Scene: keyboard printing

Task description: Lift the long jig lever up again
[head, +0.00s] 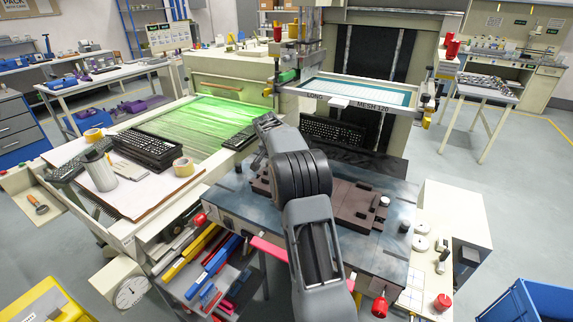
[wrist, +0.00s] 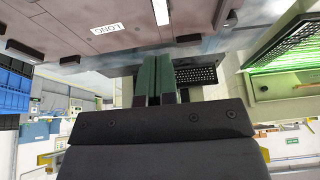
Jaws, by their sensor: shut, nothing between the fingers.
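The brown jig plate (head: 345,206) lies on the blue-grey bench in the head view, partly hidden behind my arm. It fills the upper part of the wrist view (wrist: 75,20), with a white label reading LONG (wrist: 107,29). Small dark blocks (wrist: 188,38) and a bright white tab (wrist: 160,12) show along it. I cannot tell which part is the long jig lever. My gripper's two green fingers (wrist: 156,58) are together and empty, with their tips near the jig's edge; contact cannot be told. In the head view my arm hides the fingers.
The press with its framed screen (head: 360,91) stands behind the jig. A black keyboard (head: 333,131) lies under it. The green-lit conveyor (head: 195,125) and a board with another keyboard (head: 148,148) are at left. Small white discs (head: 421,243) sit right of the jig.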

